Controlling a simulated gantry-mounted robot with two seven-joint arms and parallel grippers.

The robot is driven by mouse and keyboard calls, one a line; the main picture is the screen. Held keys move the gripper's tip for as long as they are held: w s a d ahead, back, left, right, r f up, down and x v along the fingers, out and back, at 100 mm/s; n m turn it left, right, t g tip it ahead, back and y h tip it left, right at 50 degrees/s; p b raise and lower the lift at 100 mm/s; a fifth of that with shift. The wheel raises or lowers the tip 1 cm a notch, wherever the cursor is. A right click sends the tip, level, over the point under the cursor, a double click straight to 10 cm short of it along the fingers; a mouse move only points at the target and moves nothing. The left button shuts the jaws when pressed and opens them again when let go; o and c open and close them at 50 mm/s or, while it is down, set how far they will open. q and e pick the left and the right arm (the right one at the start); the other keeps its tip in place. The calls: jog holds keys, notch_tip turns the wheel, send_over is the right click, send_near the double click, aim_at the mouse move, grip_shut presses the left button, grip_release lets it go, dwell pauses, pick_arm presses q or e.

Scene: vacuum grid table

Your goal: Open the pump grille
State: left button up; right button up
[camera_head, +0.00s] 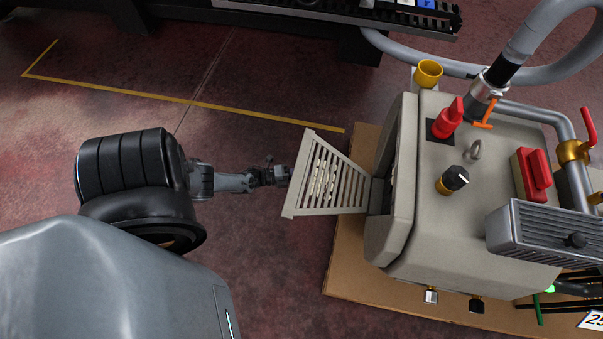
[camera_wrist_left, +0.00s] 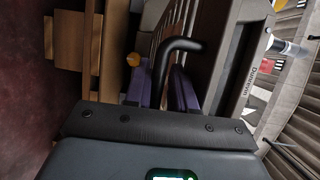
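The pump grille (camera_head: 325,182) is a beige slatted panel at the left side of the pump (camera_head: 480,190) in the head view. It stands out to the left from the pump's side, its narrower end by the body. My left gripper (camera_head: 284,176) is at the grille's outer left edge. In the left wrist view its two purple fingers (camera_wrist_left: 165,92) are apart, with a black bent bar (camera_wrist_left: 180,46) between them. Whether they grip the bar is unclear. Grille slats (camera_wrist_left: 178,18) show beyond the fingers. My right gripper is not in view.
The pump stands on a brown wooden base (camera_head: 345,265). A grey hose (camera_head: 545,30) and red-handled valves (camera_head: 447,120) are at its top and right. A dark bench (camera_head: 345,15) runs along the back. The floor (camera_head: 270,270) left of the base is clear.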

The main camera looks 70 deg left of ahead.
pick_arm(q)
jog(key=shift+r, duration=0.1)
jog(key=shift+s, duration=0.3)
jog(key=f+p+v, duration=0.1)
jog(key=v, duration=0.9)
jog(key=shift+r, duration=0.45)
jog(key=shift+s, duration=0.15)
jog(key=shift+p, duration=0.3)
